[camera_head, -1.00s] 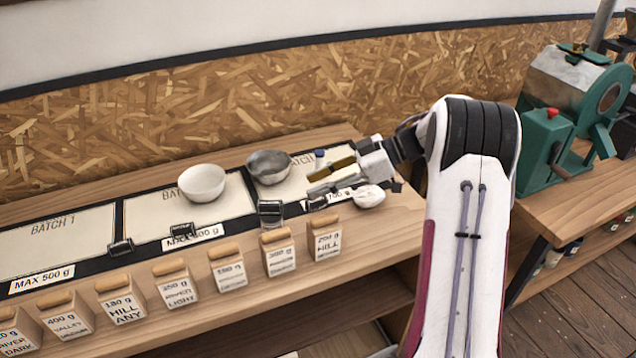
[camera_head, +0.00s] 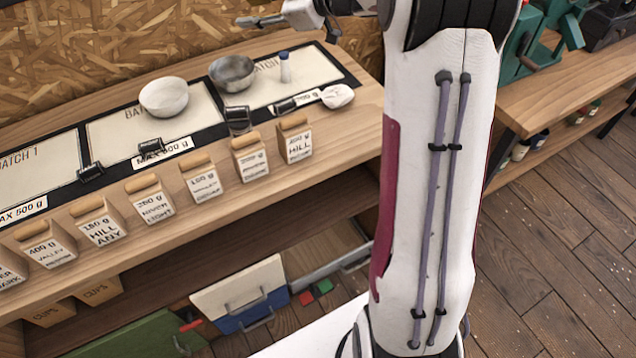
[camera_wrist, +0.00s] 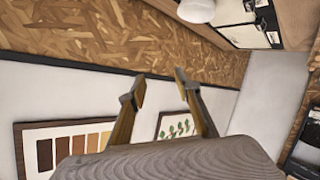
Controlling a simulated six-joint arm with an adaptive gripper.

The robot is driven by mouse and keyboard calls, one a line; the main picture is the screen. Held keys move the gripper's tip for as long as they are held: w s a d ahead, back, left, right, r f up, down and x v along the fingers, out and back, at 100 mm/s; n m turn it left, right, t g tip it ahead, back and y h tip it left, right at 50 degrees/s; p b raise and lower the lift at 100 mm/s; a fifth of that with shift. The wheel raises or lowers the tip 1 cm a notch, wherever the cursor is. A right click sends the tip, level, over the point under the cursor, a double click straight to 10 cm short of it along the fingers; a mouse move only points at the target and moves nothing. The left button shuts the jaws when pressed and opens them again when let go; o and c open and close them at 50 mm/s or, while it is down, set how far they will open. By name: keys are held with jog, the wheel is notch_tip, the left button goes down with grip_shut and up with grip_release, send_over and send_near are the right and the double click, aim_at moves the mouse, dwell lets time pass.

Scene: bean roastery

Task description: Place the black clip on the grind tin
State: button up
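Small black clips stand along the front of the bench in the head view: one at the left (camera_head: 90,172), one in the middle (camera_head: 150,145) and one at the right (camera_head: 285,105). A small dark, shiny container (camera_head: 238,120) stands between the middle and right clips. I cannot tell whether it is the grind tin.
A white bowl (camera_head: 164,97), a metal bowl (camera_head: 232,73) and a blue-capped bottle (camera_head: 285,68) stand on the bench mats. A white scoop-like thing (camera_head: 338,96) lies at the right. Several labelled, wooden-topped boxes (camera_head: 153,205) line the front edge. A green machine (camera_head: 540,45) stands at right.

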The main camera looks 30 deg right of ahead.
notch_tip(320, 180, up, 9)
jog(key=s+d+m+t+h, duration=0.1)
jog(key=s+m+t+h, duration=0.15)
jog(key=m+h, duration=0.2)
jog(key=s+d+r+m+h, duration=0.2)
jog(key=s+r+m+h, duration=0.15)
jog(key=s+h, duration=0.4)
jog(key=s+a+f+m+g+y, duration=0.1)
jog(key=s+a+f+g, duration=0.2)
jog(key=s+f, duration=0.3)
jog(key=s+a+f+m+g+y, duration=0.1)
jog(key=s+a+f, duration=0.4)
jog(key=s, duration=1.1)
jog(key=s+a+f+m+g+y, duration=0.1)
jog(key=s+a+f+g, duration=0.3)
jog(key=s, duration=0.7)
notch_tip(320, 180, down, 3)
jog(key=shift+s+a+r+g+y, duration=0.2)
jog(key=shift+s+g+y, duration=0.15)
jog(key=shift+y, duration=0.35)
